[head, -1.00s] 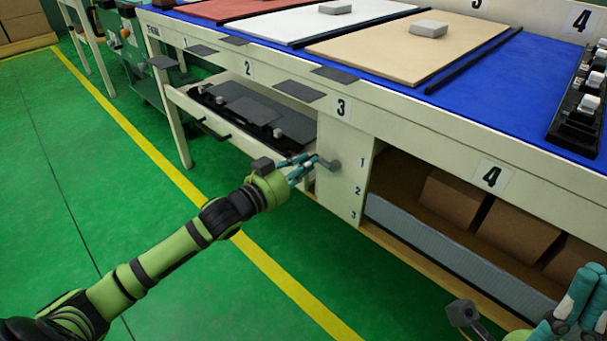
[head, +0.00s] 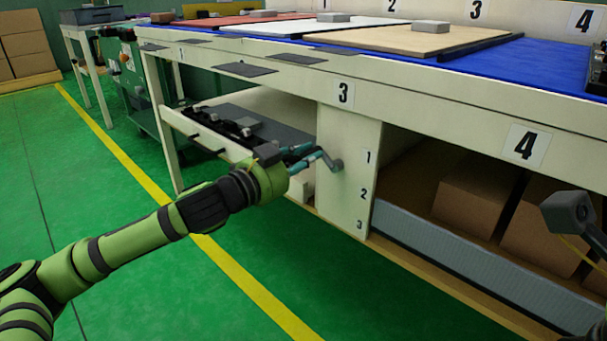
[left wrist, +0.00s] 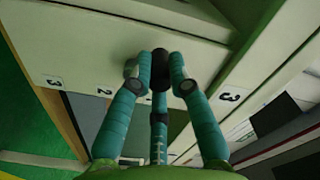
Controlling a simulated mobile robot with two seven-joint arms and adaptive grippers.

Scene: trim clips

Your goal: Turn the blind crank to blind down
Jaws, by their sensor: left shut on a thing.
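A small grey crank (head: 337,164) sits on the white panel (head: 345,205) at the bench front, beside the labels 1, 2 and 3. My left gripper (head: 322,156) reaches it from the left, with its teal fingers at the crank's handle. In the left wrist view, the fingers close around a dark knob (left wrist: 159,72), and the crank's pale hub (left wrist: 131,67) shows just to the left. A grey ribbed sheet (head: 470,265) stands across the lower part of the opening right of the panel; I cannot tell whether it is the blind. My right gripper's fingers are out of view.
Cardboard boxes (head: 484,192) stand in the opening behind the ribbed sheet. An open drawer (head: 205,139) with dark parts juts out left of the panel. The green floor in front is clear.

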